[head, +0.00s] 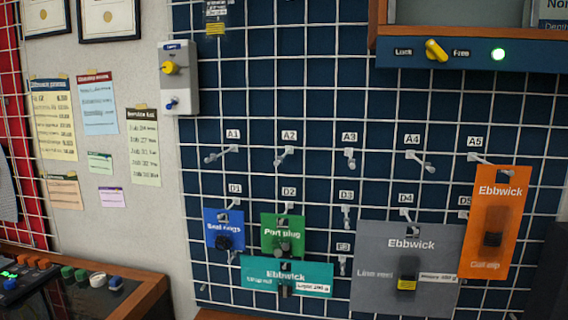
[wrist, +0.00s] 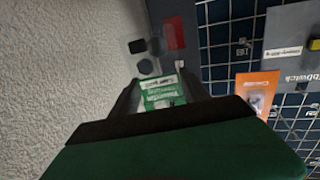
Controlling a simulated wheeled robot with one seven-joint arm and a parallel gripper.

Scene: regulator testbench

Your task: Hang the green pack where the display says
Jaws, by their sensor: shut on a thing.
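In the wrist view a green-and-white pack (wrist: 163,92) sits between the dark fingers of my gripper (wrist: 165,100), which is shut on it. Its print is too blurred to read. My gripper is not visible in the head view. Another green pack, "Port plug" (head: 283,237), hangs at the D2 hook. The hooks A1 (head: 222,153), A2 (head: 284,156), A3 (head: 349,157) and A4 (head: 420,161) are bare. D3 (head: 346,213) and E3 (head: 342,265) also look bare. The display (head: 553,12) is mostly cut off at the top right, with only "Nor" and "Depth" showing.
A blue pack (head: 222,230) hangs at D1, a grey pack (head: 385,290) at D4 and a large orange pack (head: 485,255) at A5. A teal pack (head: 260,275) hangs below D2.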

